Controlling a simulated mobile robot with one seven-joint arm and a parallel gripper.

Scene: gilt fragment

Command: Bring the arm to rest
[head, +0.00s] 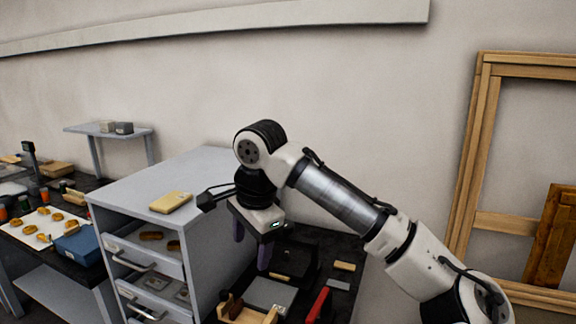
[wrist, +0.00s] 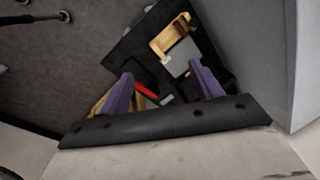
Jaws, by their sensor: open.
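My arm reaches in from the lower right of the head view and bends down at the wrist. My gripper (head: 252,245) points down beside the right side of the grey drawer cabinet (head: 232,262), above a dark work surface. Its two purple fingers stand apart, with nothing seen between them. In the wrist view my gripper (wrist: 161,74) is also open, with a grey plate and a wooden piece beyond it. The gap between the fingertips and the surface cannot be judged exactly.
A yellowish block (head: 171,202) lies on the cabinet top. Two cabinet drawers (head: 150,290) stand open with pieces inside. A wooden holder (head: 245,313), a grey plate (head: 270,294) and a red object (head: 319,303) lie below my gripper. A wooden frame (head: 484,140) stands right.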

